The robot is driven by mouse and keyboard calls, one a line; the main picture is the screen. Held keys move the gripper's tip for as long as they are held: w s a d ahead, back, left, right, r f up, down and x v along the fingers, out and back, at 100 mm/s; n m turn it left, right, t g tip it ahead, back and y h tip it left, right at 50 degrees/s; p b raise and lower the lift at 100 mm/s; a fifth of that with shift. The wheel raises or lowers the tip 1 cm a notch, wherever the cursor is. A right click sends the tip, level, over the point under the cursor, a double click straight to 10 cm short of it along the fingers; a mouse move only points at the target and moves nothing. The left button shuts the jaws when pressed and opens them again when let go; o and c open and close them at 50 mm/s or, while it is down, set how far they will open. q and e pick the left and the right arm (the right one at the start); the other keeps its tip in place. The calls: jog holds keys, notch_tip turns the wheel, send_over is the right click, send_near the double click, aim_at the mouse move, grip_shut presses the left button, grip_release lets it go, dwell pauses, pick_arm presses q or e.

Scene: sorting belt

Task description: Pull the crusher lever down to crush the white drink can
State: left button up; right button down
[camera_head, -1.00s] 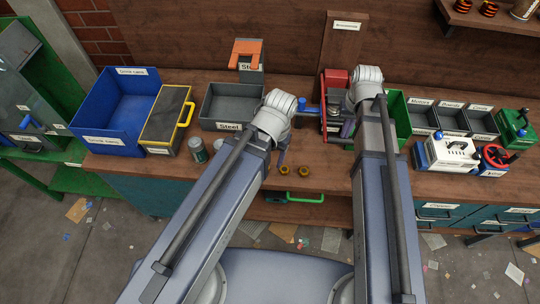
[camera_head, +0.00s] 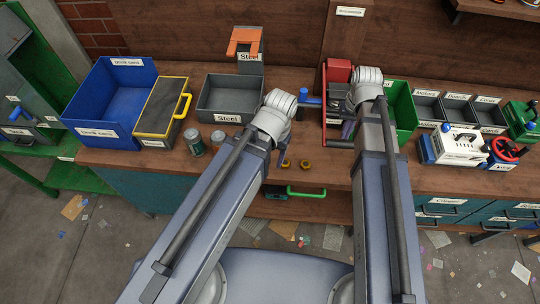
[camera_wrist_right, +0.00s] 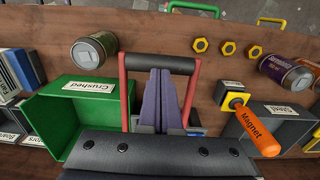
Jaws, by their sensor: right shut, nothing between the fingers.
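The crusher (camera_head: 338,75) is a red frame by the back wall, partly hidden by my right arm. Its lever has red side bars (camera_wrist_right: 122,85) and a black grip (camera_wrist_right: 160,64), seen in the right wrist view. The grip also shows in the head view (camera_head: 340,144). My right gripper (camera_wrist_right: 160,74) is shut and empty, its purple fingers between the side bars with tips by the grip. I cannot tell whether they touch it. I cannot make out a white drink can; the crusher's inside is hidden. My left gripper (camera_head: 283,158) shows only a purple sliver below its wrist.
A green bin (camera_wrist_right: 55,125) marked Crushed stands beside the lever. Small nuts (camera_head: 306,163) lie near the front edge. A blue bin (camera_head: 110,95) and a grey Steel bin (camera_head: 230,95) stand left.

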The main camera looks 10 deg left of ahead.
aim_at(342, 141)
jog(key=shift+w+f+b, duration=0.15)
jog(key=shift+f+b, duration=0.8)
jog(key=shift+w+f+b, duration=0.1)
jog(key=shift+f+b, duration=0.8)
jog(key=shift+r+p, duration=0.3)
jog(key=shift+p, duration=0.05)
notch_tip(342, 141, up, 7)
jog(key=p, duration=0.6)
jog(key=shift+f+p, duration=0.15)
jog(key=shift+p, duration=0.15)
jog(key=shift+f, duration=0.1)
